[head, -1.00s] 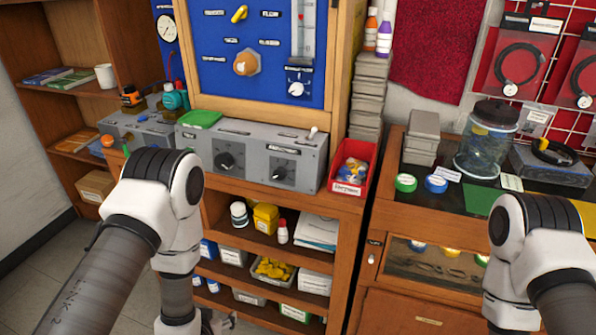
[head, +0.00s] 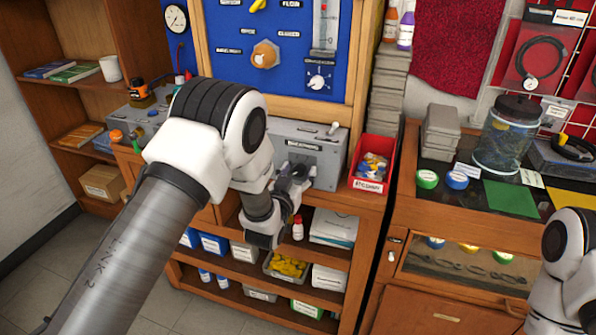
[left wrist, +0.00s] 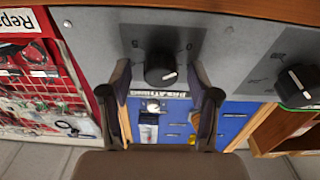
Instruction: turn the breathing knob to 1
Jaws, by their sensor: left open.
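The grey box (head: 325,158) stands on the bench below the blue board, with the BREATHING label (head: 303,143) on its right part. In the left wrist view the black breathing knob (left wrist: 160,68) has a white pointer mark, and its label shows just below it. My left gripper (left wrist: 165,88) is open, with one finger on each side of the knob; whether the fingers touch it I cannot tell. In the head view my left gripper (head: 290,182) is in front of the box and largely covers this knob. My right gripper is out of view.
A second black knob (left wrist: 298,85) is at the right in the wrist view. A red bin (head: 374,165) stands right of the box. Shelves with tubs and boxes lie below. A glass jar (head: 505,135) stands on the right cabinet.

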